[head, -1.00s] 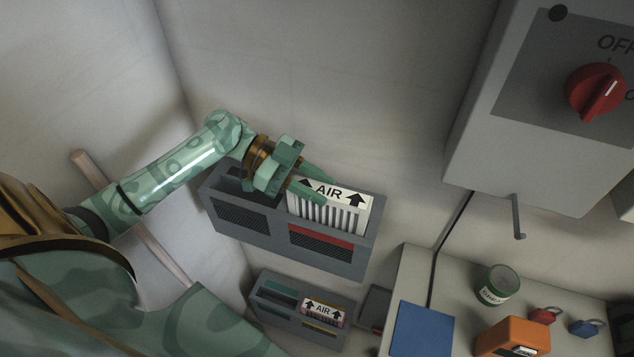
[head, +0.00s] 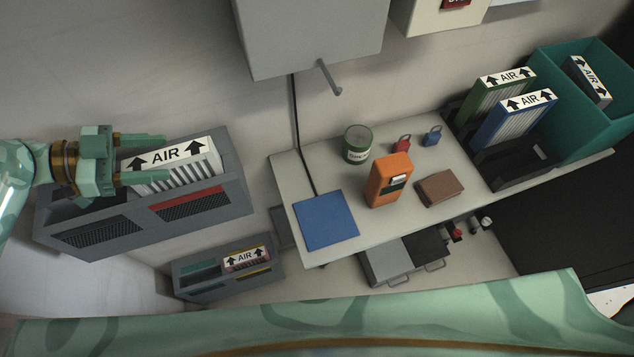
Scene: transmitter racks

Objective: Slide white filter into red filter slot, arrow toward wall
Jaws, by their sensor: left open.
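The white filter (head: 188,168) stands upright in the right compartment of the grey wall housing (head: 238,190), behind the red-marked slot front (head: 188,203). Its pleats and AIR label still show above the housing rim. The label's arrows point up in the picture, toward the wall behind. My left gripper (head: 158,158) is open at the filter's left end, with one finger on each side of the label. Whether the fingers touch the filter cannot be told. The housing's left compartment is partly hidden by my gripper. My right gripper is not in view.
A lower grey housing (head: 190,288) holds another AIR-labelled filter (head: 245,259). The bench carries a blue pad (head: 325,219), orange meter (head: 388,180), green can (head: 357,145) and brown block (head: 440,188). Green (head: 500,93) and blue filters (head: 512,120) stand right, beside a teal bin (head: 560,60).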

